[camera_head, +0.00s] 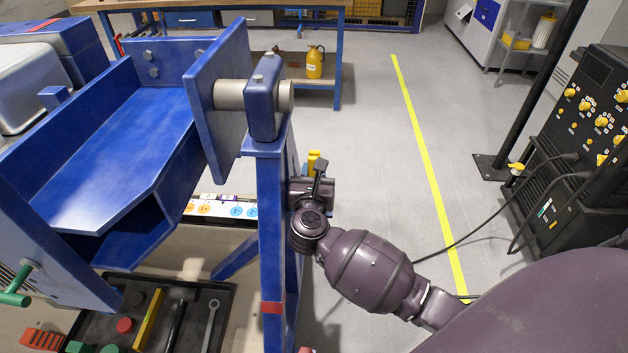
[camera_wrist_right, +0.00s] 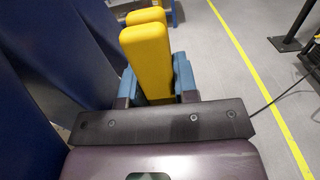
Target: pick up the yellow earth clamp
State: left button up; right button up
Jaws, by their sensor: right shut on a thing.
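The yellow earth clamp (camera_wrist_right: 148,55) shows in the right wrist view as two upright yellow bars, one behind the other. My right gripper (camera_wrist_right: 158,88) is shut on it, with its blue-grey fingers on either side. In the head view only a small yellow part of the clamp (camera_head: 313,161) shows, just past my right wrist and beside the blue post (camera_head: 273,220). The rest of the clamp is hidden behind my wrist and gripper. My left gripper is in neither view.
The blue jig frame (camera_head: 120,140) stands close on the left. A tray of tools (camera_head: 215,310) lies below it. A black machine with yellow knobs (camera_head: 585,140) stands at right, with cables on the floor. Open floor with a yellow line (camera_head: 428,170) lies between.

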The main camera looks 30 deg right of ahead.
grip_shut()
jog(key=shift+r, duration=0.1)
